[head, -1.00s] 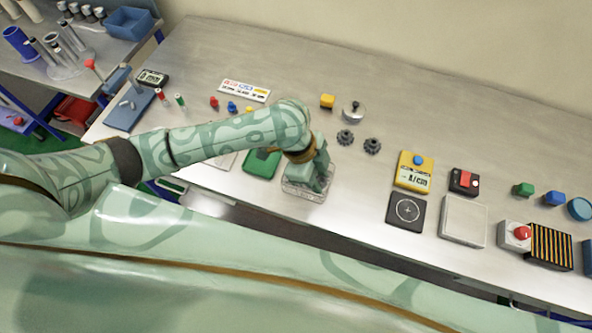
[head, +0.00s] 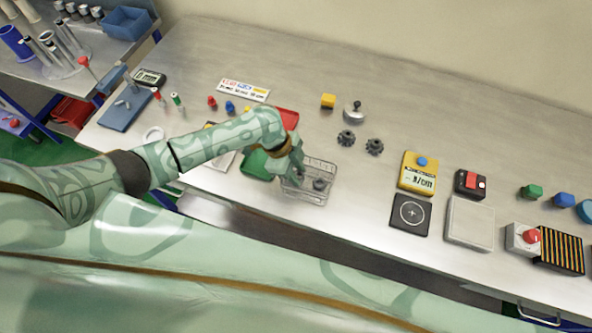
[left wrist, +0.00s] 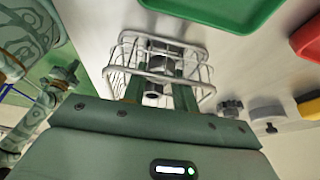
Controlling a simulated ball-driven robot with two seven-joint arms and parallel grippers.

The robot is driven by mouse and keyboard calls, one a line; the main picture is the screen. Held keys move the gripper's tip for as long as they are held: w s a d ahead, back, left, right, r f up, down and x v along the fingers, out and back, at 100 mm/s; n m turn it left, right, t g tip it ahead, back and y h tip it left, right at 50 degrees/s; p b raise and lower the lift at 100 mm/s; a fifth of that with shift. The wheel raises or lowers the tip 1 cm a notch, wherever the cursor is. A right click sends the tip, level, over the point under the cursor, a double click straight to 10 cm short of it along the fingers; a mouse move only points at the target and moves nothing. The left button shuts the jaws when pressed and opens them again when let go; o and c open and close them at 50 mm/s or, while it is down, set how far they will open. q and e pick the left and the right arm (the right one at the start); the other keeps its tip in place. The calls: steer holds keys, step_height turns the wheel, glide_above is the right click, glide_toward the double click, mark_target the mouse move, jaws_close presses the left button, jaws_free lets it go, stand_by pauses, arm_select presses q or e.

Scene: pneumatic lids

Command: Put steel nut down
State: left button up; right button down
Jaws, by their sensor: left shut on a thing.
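A wire basket (head: 332,168) stands on the bench near its front edge. My left gripper (head: 294,174) is over the left part of the basket, pointing down. In the left wrist view its fingers (left wrist: 158,76) reach into the basket (left wrist: 122,52) and are shut on a small shiny grey piece, seemingly the steel nut (left wrist: 157,62). The fingers partly hide it, and I cannot tell whether it touches the basket floor. A separate dark grey part (head: 320,184) lies in the right part of the basket.
A green tray (head: 256,163) is just left of the basket, and a red tray (head: 287,118) is behind it. Two dark gears (head: 346,138) stand behind to the right.

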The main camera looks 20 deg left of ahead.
arm_select(q)
steer(key=shift+f, duration=0.1)
arm_select(e)
steer(key=shift+f, duration=0.1)
arm_select(q)
steer(key=o, duration=1)
arm_select(e)
steer(key=shift+d, duration=0.25)
arm_select(q)
steer(key=shift+a+r, duration=0.1)
steer(key=shift+r, duration=0.2)
steer(key=p+v, duration=0.2)
steer(key=v, duration=0.9)
steer(key=shift+a+r, duration=0.15)
steer(key=shift+r, duration=0.1)
arm_select(e)
step_height(320, 180, up, 3)
steer(key=shift+f, duration=0.15)
steer(key=shift+a, duration=0.1)
